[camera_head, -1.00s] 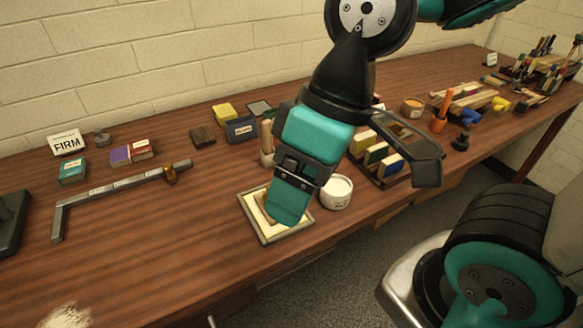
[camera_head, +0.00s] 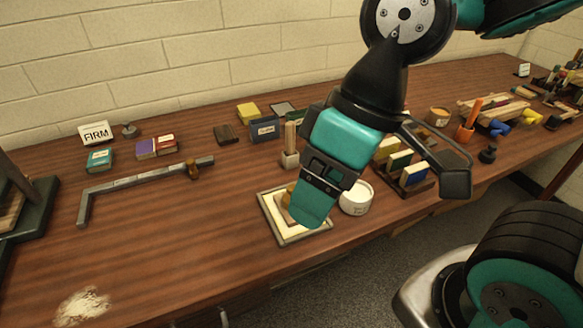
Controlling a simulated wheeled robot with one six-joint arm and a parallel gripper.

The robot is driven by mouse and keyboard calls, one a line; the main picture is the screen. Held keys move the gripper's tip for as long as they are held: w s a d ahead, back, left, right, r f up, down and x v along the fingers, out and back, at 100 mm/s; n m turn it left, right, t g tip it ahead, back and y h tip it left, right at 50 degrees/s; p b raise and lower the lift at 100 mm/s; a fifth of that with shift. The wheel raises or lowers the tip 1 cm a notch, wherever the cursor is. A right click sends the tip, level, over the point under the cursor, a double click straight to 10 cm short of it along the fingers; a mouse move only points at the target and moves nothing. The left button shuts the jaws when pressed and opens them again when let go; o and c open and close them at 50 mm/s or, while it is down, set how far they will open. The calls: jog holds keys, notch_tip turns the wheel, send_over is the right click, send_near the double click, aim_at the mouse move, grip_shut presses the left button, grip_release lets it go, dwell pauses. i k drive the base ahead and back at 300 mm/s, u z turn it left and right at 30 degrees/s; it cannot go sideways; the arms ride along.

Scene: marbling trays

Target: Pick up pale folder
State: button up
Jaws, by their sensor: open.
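My gripper (camera_head: 308,217) points down over a shallow pale-framed tray (camera_head: 270,226) near the table's front edge. Its near teal finger covers part of the tray, and the other finger is hidden. A small tan and yellowish item (camera_head: 284,202) shows inside the tray just left of the finger. I cannot tell whether this is the pale folder, or whether the finger touches it. No other thing in view is clearly the pale folder.
A white round tub (camera_head: 356,200) stands close right of the tray. A holder with upright wooden sticks (camera_head: 290,158) is behind it. A rack of coloured blocks (camera_head: 412,175) is further right.

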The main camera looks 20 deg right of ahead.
aim_at(290, 126)
jog(key=z, duration=1.15)
jog(key=i, duration=0.35)
jog(key=u, duration=1.15)
